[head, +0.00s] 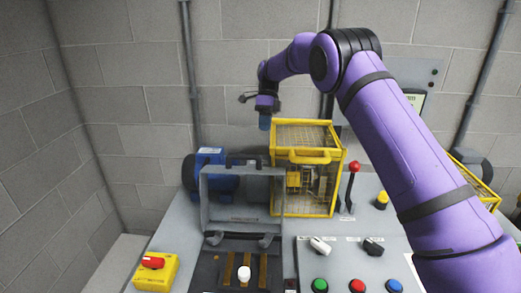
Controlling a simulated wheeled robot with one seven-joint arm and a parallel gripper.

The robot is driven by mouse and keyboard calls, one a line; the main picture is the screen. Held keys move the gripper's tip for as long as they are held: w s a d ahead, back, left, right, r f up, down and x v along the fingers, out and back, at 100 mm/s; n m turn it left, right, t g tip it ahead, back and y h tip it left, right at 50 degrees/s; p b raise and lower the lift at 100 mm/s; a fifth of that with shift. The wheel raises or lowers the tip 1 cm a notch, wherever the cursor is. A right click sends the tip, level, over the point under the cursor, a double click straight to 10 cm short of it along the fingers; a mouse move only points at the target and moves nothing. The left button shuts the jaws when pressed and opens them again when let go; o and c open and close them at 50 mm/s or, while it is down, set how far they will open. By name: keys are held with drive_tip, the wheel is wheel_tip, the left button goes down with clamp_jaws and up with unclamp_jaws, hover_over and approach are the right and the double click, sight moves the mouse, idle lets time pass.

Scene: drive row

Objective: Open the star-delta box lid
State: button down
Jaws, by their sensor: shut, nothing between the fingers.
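A grey box with copper-coloured strips and a white knob (244,275) inside lies at the front centre of the grey bench in the head view; I take it for the star-delta box. Its lid, a grey frame (205,205) with a see-through middle, stands roughly upright at the back of the box. My gripper (264,124) points down, behind and above this lid, near the upper left of the yellow cage. It is small in view, looks shut and empty, and is apart from the lid.
A yellow mesh cage (309,156) with a handle stands behind the box, next to a blue motor (210,157). A red-knobbed lever (354,168), several buttons and switches are at right. A yellow box with a red switch (153,262) is at left.

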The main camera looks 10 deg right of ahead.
sight(259, 159)
drive_tip(key=s+a+f, duration=0.2)
drive_tip(key=s+f, duration=0.4)
drive_tip(key=shift+s+a, duration=0.25)
drive_tip(key=shift+a, duration=0.05)
drive_tip(key=shift+t, duration=0.8)
drive_tip(key=s, duration=0.1)
drive_tip(key=s+r, duration=0.1)
drive_tip(key=s+a+r, duration=0.1)
drive_tip(key=s, duration=0.1)
drive_tip(key=shift+s+r+t+h, duration=0.15)
drive_tip(key=shift+s+t+h, duration=0.2)
drive_tip(key=shift+s, duration=0.4)
